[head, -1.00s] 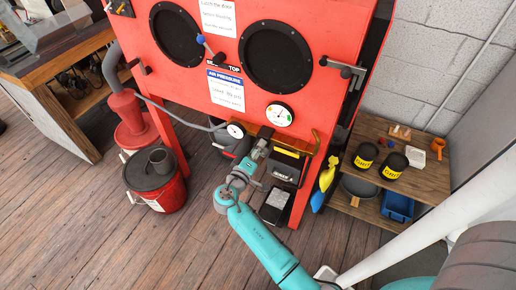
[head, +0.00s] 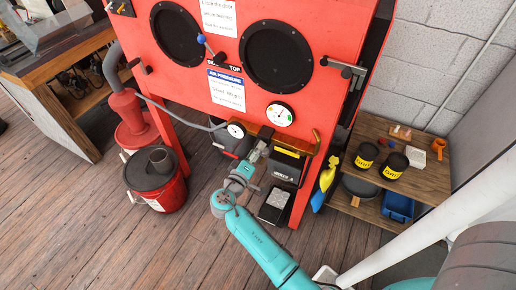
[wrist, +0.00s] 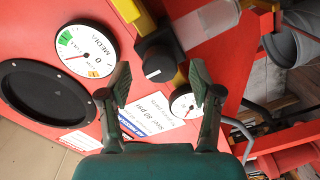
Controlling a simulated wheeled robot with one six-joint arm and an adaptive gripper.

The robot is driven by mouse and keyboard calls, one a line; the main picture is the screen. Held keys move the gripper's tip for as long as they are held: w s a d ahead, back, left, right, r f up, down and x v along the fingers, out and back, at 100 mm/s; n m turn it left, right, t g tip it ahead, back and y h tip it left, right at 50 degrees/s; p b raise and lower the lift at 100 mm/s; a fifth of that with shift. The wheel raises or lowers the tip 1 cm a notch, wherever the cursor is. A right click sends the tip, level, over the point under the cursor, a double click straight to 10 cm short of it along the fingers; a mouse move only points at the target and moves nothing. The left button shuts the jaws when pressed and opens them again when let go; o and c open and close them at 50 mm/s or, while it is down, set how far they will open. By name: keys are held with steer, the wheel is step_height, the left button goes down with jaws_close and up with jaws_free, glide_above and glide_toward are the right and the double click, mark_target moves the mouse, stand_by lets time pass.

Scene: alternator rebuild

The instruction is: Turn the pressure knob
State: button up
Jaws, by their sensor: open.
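The black pressure knob (wrist: 157,62), with a pale mark on its face, sticks out from the red cabinet in the wrist view. My gripper (wrist: 163,88) is open, with one green finger to each side of the knob in the picture. I see no contact, and the remaining gap in depth is hard to judge. In the head view my gripper (head: 260,148) is at the cabinet's lower front, and the knob cannot be made out there. A small pressure gauge (wrist: 182,104) is beside the knob, and in the head view a white gauge (head: 236,130) sits left of my gripper.
The larger media gauge (head: 280,115) is above and right of my gripper. A yellow-topped black box (head: 286,167) stands close at its right. A red bucket (head: 158,185) stands left.

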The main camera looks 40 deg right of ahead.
steer(key=v, duration=1)
steer(key=shift+s+a+r, duration=0.1)
steer(key=shift+a, duration=0.05)
steer(key=s+a+f+n+t+y, duration=0.25)
steer(key=s+f+n+y, duration=0.25)
steer(key=s+f+y, duration=0.6)
steer(key=s+a+f+t+y, duration=0.2)
steer(key=s+a, duration=0.1)
steer(key=s, duration=0.7)
steer(key=s+a+r+m+t+y, duration=0.1)
steer(key=s+a+r+t+y, duration=0.1)
steer(key=s+r, duration=0.5)
steer(key=s+a+r+m+t+y, duration=0.1)
steer(key=s+a+r, duration=0.3)
steer(key=r, duration=0.9)
steer(key=s+m+t, duration=0.1)
steer(key=s, duration=0.2)
steer(key=shift+s+r+m+y, duration=0.2)
steer(key=shift+r+m+y, duration=0.1)
steer(key=shift+r+y, duration=0.1)
